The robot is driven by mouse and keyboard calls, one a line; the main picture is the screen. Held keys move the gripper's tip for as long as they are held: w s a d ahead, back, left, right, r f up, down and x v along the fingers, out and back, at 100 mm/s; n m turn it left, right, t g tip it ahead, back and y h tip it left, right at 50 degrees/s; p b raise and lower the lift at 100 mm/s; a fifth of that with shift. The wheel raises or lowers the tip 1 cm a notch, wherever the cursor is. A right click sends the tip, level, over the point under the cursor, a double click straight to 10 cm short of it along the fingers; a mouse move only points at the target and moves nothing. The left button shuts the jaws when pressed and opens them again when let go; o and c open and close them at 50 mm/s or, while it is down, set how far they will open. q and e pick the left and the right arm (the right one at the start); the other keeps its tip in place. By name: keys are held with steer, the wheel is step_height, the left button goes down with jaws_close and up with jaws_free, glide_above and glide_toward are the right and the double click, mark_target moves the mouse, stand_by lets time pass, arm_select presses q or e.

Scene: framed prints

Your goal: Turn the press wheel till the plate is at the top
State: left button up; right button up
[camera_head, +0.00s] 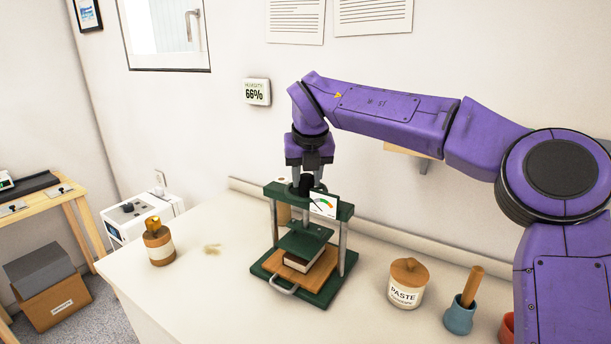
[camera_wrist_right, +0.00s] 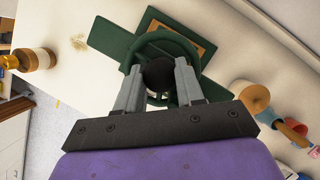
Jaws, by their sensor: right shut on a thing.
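The green press stands on the white worktop. Its press wheel (camera_wrist_right: 161,45) is a green ring at the top, seen from above in the right wrist view. The green plate (camera_head: 304,238) hangs between the posts, below the top beam (camera_head: 340,210), and sits just above or on a small dark book (camera_head: 300,262); I cannot tell if they touch. The book lies on a wooden board (camera_head: 275,265) with a metal handle. My right gripper (camera_head: 305,180) points down over the press and is shut on the wheel; its fingers (camera_wrist_right: 160,85) straddle the dark hub. My left gripper is not in view.
A paste jar (camera_head: 405,283) and a blue pot with a wooden-handled tool (camera_head: 461,315) stand right of the press. A brown and cream jar (camera_head: 158,242) stands to its left. A small dial card (camera_head: 323,204) is at the beam. The worktop left of the press is mostly clear.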

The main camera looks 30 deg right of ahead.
steer(key=o, duration=1)
steer(key=shift+s, duration=0.1)
steer(key=shift+o, duration=0.2)
steer(key=v, duration=1)
steer(key=shift+s+r, duration=0.15)
steer(key=shift+r, duration=0.15)
